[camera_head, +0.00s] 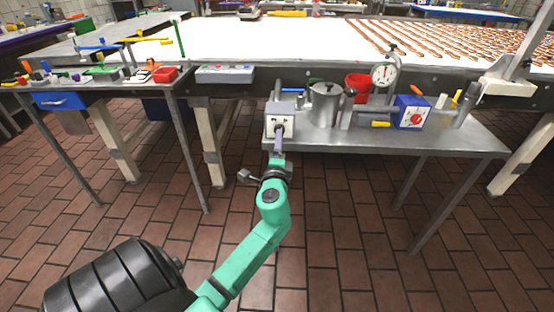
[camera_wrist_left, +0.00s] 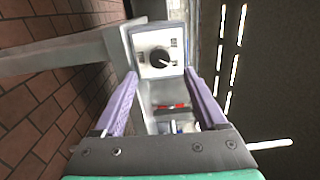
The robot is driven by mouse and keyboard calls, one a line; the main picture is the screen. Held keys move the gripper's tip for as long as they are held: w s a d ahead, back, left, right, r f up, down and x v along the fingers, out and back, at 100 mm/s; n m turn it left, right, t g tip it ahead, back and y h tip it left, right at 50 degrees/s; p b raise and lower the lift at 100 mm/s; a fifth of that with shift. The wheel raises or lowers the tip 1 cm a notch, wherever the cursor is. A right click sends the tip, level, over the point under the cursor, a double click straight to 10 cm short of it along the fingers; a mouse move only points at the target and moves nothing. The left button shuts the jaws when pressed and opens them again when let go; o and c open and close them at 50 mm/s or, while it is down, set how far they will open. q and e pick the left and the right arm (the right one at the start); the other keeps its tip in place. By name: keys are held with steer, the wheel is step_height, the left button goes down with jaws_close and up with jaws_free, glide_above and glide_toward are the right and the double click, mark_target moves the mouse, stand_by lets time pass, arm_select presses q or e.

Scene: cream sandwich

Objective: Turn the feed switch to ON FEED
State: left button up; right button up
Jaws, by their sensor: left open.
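The feed switch appears to be a black round knob (camera_wrist_left: 160,59) on the pale front of a small grey box (camera_head: 281,121). The box stands at the left end of the steel side shelf. In the left wrist view a light pointer mark on the knob points to the lower right; the labels beside it are too small to read. My left gripper (camera_head: 279,143) is in front of the box, facing the knob. Its two purple fingers are spread, one to each side of the knob in the left wrist view (camera_wrist_left: 161,76), with nothing between them. My right gripper is out of view.
On the steel shelf (camera_head: 455,141), a metal pot (camera_head: 326,104) stands close right of the box. The tiled floor (camera_head: 330,240) in front is clear.

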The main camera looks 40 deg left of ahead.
arm_select(q)
steer(key=v, duration=0.7)
steer(key=shift+s+d+b, duration=0.15)
steer(key=shift+s+b, duration=0.05)
steer(key=shift+b, duration=0.2)
steer(key=s+d+f+n+g+h+p, duration=0.1)
steer(key=s+d+f+g+h+p, duration=0.15)
steer(key=f, duration=0.75)
steer(key=s+d+f+g+h+p, duration=0.1)
steer(key=f+g+h, duration=0.15)
steer(key=f, duration=0.75)
steer(key=s+d+f+n+g+h+p, duration=0.1)
steer(key=d+f+h+p, duration=0.15)
steer(key=f, duration=0.75)
steer(key=s+d+f+n+g+h+p, duration=0.1)
steer(key=s+f, duration=0.4)
steer(key=s, duration=0.5)
steer(key=s+d+f+n+g+h+p, duration=0.1)
steer(key=s+f+n+g+p, duration=0.1)
steer(key=s, duration=0.8)
steer(key=s+d+f+n+g+h+p, duration=0.1)
steer(key=s+f+n+g, duration=0.2)
steer(key=s+f, duration=0.5)
steer(key=shift+s+f+n+g, duration=0.3)
steer(key=shift+s+g, duration=0.4)
steer(key=shift+s, duration=0.3)
